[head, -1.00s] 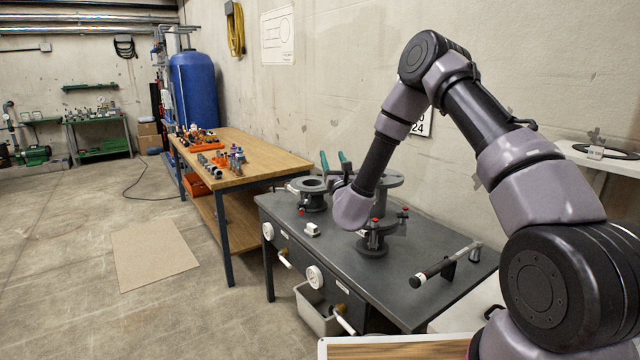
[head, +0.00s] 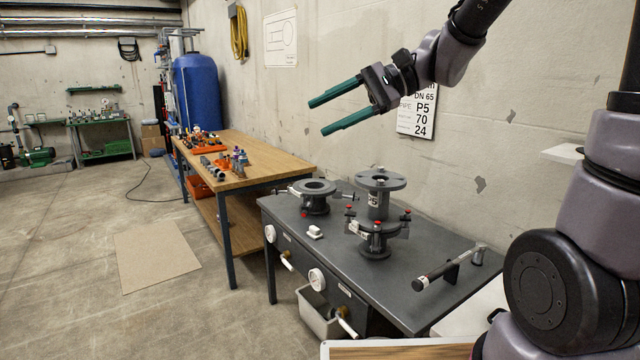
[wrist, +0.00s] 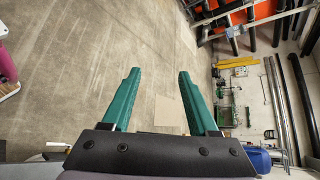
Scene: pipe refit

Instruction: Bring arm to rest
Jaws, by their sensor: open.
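My gripper (head: 334,106) is raised in the air above the grey bench, in front of the concrete wall. Its two green fingers point left and stand apart, with nothing between them. In the wrist view my gripper (wrist: 156,100) also shows both green fingers spread and empty, with the floor and far wall beyond. My arm reaches in from the right edge of the head view, and part of it lies outside the picture.
The dark grey bench (head: 405,282) carries several flanged pipe pieces, including a tall one (head: 379,198), and a black-handled tool (head: 450,267). A wooden table (head: 262,160) with small parts stands behind it. A blue tank (head: 195,95) is farther back. Open floor lies left.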

